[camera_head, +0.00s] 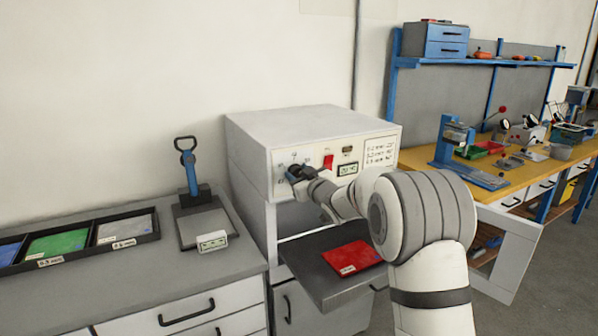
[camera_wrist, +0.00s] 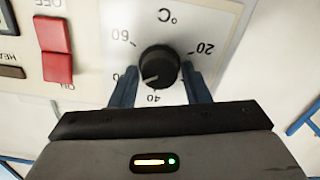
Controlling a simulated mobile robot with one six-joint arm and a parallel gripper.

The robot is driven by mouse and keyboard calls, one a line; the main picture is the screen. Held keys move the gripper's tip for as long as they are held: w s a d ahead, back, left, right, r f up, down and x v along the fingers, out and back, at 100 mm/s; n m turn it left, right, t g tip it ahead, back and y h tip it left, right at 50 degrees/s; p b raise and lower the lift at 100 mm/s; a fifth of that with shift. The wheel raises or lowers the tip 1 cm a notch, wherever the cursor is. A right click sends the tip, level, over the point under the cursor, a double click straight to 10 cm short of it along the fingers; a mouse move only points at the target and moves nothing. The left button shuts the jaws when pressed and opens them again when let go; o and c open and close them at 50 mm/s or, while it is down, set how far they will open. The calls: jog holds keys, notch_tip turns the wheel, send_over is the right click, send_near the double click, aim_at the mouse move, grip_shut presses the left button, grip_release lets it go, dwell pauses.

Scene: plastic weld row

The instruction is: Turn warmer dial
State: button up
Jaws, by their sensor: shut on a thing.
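The warmer (camera_head: 315,135) is a white box-shaped unit on the bench, with a control panel on its front. Its dial (camera_wrist: 159,66) is a round black knob with a light pointer line, on a scale marked 20, 40 and 60 °C. The wrist view is turned upside down. The pointer line lies toward the lower left in that view, between the 40 and 60 marks. My gripper (camera_wrist: 160,84) has its two blue fingers on either side of the dial, shut on it. In the head view my gripper (camera_head: 294,174) hides most of the dial.
A red rocker switch (camera_wrist: 55,50) is beside the dial. Below the panel, a grey shelf (camera_head: 315,280) sticks out with a red sheet (camera_head: 351,257) on it. A blue-handled lever tool (camera_head: 189,170) and a tray of coloured sheets (camera_head: 80,258) stand at left.

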jog(key=shift+f+m, duration=0.15)
jog(key=shift+m, duration=0.15)
jog(key=o, duration=1)
jog(key=v, duration=0.7)
jog(key=shift+s+d, duration=0.2)
jog(key=shift+s, duration=0.1)
